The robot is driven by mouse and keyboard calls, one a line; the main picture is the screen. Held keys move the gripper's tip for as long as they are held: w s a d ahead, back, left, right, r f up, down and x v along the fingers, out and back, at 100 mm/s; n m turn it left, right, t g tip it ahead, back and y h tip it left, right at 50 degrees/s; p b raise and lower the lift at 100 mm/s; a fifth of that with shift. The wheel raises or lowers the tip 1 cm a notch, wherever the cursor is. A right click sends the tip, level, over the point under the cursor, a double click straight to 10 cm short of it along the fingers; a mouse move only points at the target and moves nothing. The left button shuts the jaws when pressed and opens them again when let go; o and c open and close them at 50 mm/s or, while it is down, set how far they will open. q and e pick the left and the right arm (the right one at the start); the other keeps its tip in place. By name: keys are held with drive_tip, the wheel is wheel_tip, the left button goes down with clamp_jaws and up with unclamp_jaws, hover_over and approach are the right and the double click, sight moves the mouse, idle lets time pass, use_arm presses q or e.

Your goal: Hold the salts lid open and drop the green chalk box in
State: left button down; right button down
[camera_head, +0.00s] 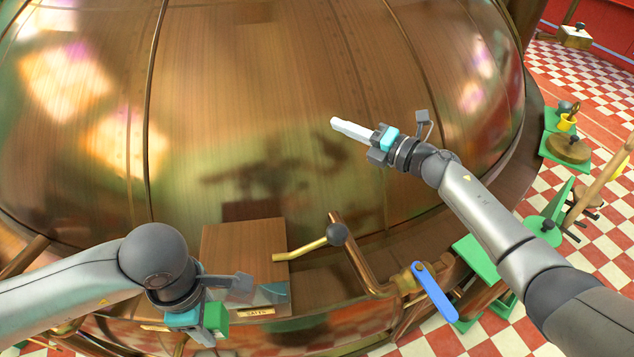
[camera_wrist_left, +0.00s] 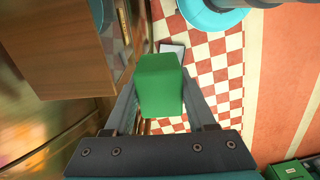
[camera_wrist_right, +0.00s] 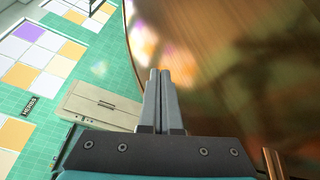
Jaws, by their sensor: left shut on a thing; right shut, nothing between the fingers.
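The wooden salts box (camera_head: 240,240) sits against the copper kettle, with a small salts label (camera_head: 257,312) on its front edge. Its wooden top looks closed. A brass lever (camera_head: 300,250) with a dark ball end reaches across the top's right side. My left gripper (camera_head: 212,322) is shut on the green chalk box (camera_wrist_left: 160,85), in front of the salts box at its lower left. The salts box also shows at upper left in the left wrist view (camera_wrist_left: 55,50). My right gripper (camera_wrist_right: 162,75) is shut and empty, raised over the kettle's side, apart from the salts box.
The big copper kettle (camera_head: 270,100) fills the middle. A copper pipe with a blue-handled valve (camera_head: 433,290) stands right of the salts box. Green stands with a yellow cup (camera_head: 567,122) are on the checkered floor at right. A cream case (camera_wrist_right: 100,105) shows in the right wrist view.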

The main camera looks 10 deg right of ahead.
drive_tip(key=s+a+r+n+g+y, duration=0.1)
drive_tip(key=s+a+r+n+g, duration=0.25)
drive_tip(key=a+n, duration=0.25)
drive_tip(key=s+a+r+n+g+y, duration=0.2)
drive_tip(key=s+a+n+g, duration=0.1)
drive_tip(key=a+n+g, duration=0.25)
drive_tip(key=s+a+n+g+h, duration=0.3)
drive_tip(key=s+n+g+h, duration=0.15)
drive_tip(key=s+n, duration=0.35)
drive_tip(key=n+h, duration=0.6)
drive_tip(key=h, duration=0.5)
hover_over(337, 228)
wheel_tip(337, 228, down, 3)
drive_tip(key=shift+t+y, duration=0.25)
drive_tip(key=shift+t, duration=0.2)
drive_tip(key=shift+f, duration=3.35)
drive_tip(key=shift+f, duration=0.15)
drive_tip(key=shift+f, duration=0.9)
